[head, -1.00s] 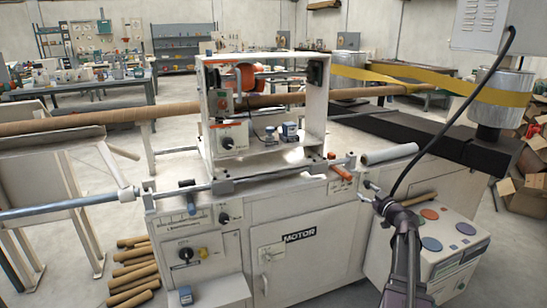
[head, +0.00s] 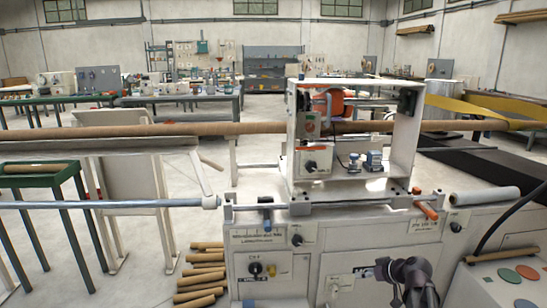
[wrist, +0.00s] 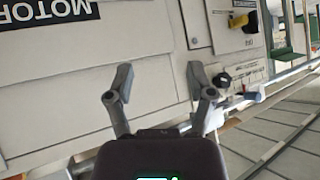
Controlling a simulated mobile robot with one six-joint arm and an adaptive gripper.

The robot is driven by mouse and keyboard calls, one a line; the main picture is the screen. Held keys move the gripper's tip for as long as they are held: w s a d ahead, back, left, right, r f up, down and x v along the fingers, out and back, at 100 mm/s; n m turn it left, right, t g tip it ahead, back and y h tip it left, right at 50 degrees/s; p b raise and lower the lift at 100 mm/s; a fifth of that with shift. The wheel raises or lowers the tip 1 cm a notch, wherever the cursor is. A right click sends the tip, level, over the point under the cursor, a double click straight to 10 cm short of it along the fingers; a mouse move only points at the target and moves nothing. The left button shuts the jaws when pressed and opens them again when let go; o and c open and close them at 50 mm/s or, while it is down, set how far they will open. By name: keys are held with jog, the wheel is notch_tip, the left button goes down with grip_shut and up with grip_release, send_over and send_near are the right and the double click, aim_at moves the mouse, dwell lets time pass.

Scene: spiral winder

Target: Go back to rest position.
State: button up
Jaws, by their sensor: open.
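My gripper (wrist: 160,78) is open and empty in the wrist view, its two dark fingers spread apart. It hangs in front of the winder's pale cabinet, which appears upside down there, with the MOTOR label (wrist: 48,10) at the top left. No contact with the cabinet shows. In the head view the winding machine (head: 340,230) stands at centre right. A dark joint of my arm (head: 405,272) shows low in front of its cabinet and covers part of the label. My fingers cannot be made out there.
A long brown cardboard tube (head: 220,129) runs across the winder. A green stand (head: 30,180) is at the left. Several short tubes (head: 203,275) lie on the floor by the cabinet. The control box (head: 510,280) is at the lower right. Open floor shows at the lower left.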

jog(key=s+a+f+m+g+h, duration=0.35)
jog(key=s+a, duration=0.25)
jog(key=s, duration=0.2)
jog(key=s+a+f+m+g+h, duration=0.2)
jog(key=s+a+f+g+h, duration=0.1)
jog(key=s+a+g, duration=0.4)
notch_tip(320, 180, up, 28)
jog(key=t+p, duration=0.2)
jog(key=p, duration=2.6)
jog(key=shift+s+d+p, duration=0.15)
jog(key=shift+d+p, duration=0.2)
jog(key=shift+p, duration=0.05)
jog(key=shift+n, duration=0.25)
jog(key=shift+c, duration=0.9)
